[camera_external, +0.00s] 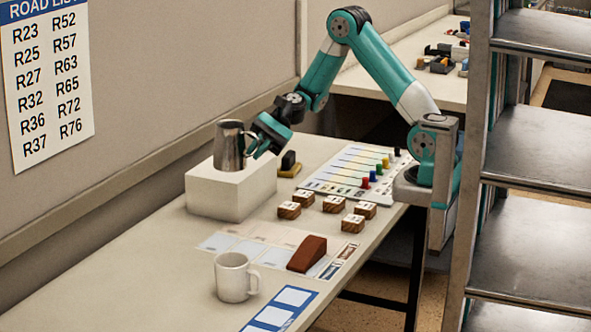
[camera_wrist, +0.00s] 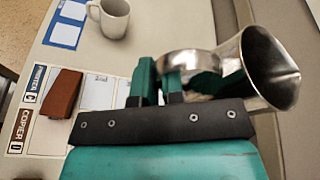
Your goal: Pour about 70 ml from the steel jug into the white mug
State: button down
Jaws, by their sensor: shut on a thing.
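The steel jug (camera_external: 229,146) stands upright on a white block (camera_external: 231,194) at the back left of the table. It also shows in the wrist view (camera_wrist: 262,62), its open mouth and spout toward the right. My gripper (camera_external: 258,146) is shut on the jug's handle, at the jug's right side; the wrist view shows the fingers (camera_wrist: 160,82) at the handle. The white mug (camera_external: 232,278) stands upright on the table nearer the camera, apart from the jug, its handle to the right. It also shows in the wrist view (camera_wrist: 112,17). The contents of both are not visible.
A brown wedge (camera_external: 307,254) lies on a printed strip beside the mug. Several wooden blocks (camera_external: 333,204) and a board with coloured pegs (camera_external: 350,172) are right of the jug. A metal shelf (camera_external: 530,130) stands at the right. The table between block and mug is mostly clear.

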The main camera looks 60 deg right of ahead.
aim_at(256, 135)
notch_tip(256, 135, up, 4)
jog(key=shift+r, duration=0.35)
jog(key=s+a+f+b, duration=0.2)
jog(key=s+a+b, duration=0.35)
jog(key=a, duration=0.35)
jog(key=s+a+f+b, duration=0.2)
jog(key=s+a+b, duration=0.35)
jog(key=a, duration=0.25)
jog(key=s+a+r+b, duration=0.2)
jog(key=s+a+b, duration=0.15)
jog(key=s, duration=0.55)
jog(key=s+a+r+b, duration=0.2)
jog(key=s+b, duration=0.3)
jog(key=s, duration=0.3)
notch_tip(256, 135, down, 24)
jog(key=shift+a+r, duration=0.15)
jog(key=shift+a, duration=0.05)
jog(key=shift+p, duration=0.3)
